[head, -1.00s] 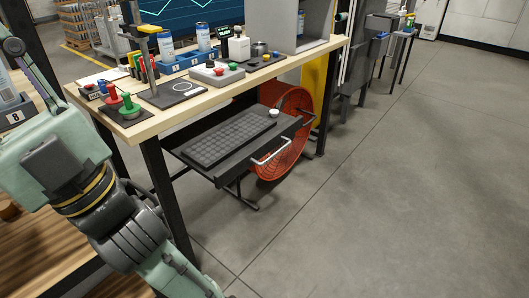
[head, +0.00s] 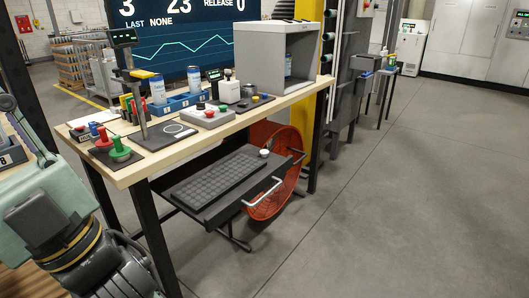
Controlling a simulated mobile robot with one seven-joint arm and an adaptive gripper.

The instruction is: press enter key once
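A dark keyboard (head: 217,182) lies on a pull-out tray (head: 250,195) below the tabletop. The tray has a light bar handle (head: 262,193) at its front, and a small round white-topped piece (head: 264,153) sits at its far right corner. The keys are too small to tell the enter key apart. My arm shows at the lower left, well to the left of the keyboard. My gripper is outside the picture.
A wooden-topped table (head: 125,175) stands above the tray and carries a grey control box (head: 206,116), red and green knobs, cans in a blue holder and a grey open cabinet (head: 277,60). A red round fan (head: 275,170) stands behind the tray. The floor (head: 400,200) at right is clear.

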